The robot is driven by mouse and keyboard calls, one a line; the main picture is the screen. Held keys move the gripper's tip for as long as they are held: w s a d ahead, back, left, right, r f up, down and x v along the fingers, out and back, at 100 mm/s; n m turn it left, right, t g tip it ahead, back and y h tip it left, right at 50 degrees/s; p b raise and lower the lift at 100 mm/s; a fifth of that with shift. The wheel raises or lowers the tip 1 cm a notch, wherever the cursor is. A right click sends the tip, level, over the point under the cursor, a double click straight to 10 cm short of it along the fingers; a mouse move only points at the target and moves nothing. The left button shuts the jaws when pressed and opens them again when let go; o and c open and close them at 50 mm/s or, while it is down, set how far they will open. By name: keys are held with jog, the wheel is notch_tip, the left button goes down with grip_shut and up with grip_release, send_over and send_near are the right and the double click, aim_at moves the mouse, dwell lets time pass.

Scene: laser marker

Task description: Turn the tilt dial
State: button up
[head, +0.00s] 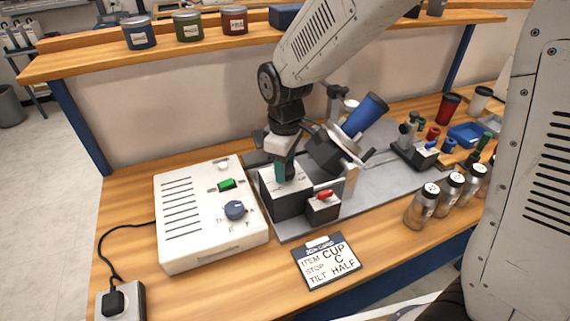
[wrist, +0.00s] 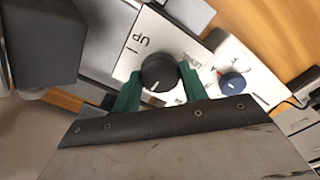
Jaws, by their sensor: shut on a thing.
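The tilt dial (wrist: 158,71) is a round black knob with a white pointer line, on a pale top plate marked "UP". The plate (head: 272,184) tops a dark block on the grey base. My gripper (head: 286,176) reaches down onto this block. In the wrist view its green fingers (wrist: 160,78) stand on either side of the knob, shut on it. The head view hides the knob behind the fingers. The job card (head: 326,262) reads item cup, stop C, tilt half. A blue cup (head: 365,116) sits tilted in the fixture behind my gripper.
A white control box (head: 188,232) with a blue dial (head: 235,210) and green switch (head: 227,184) stands left. A red lever (head: 324,194) is close right of my gripper. Several jars (head: 420,207) line the front right. A shelf (head: 180,48) runs behind.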

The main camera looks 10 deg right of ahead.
jog(key=o, duration=1)
jog(key=shift+r, duration=3.9)
notch_tip(320, 180, up, 7)
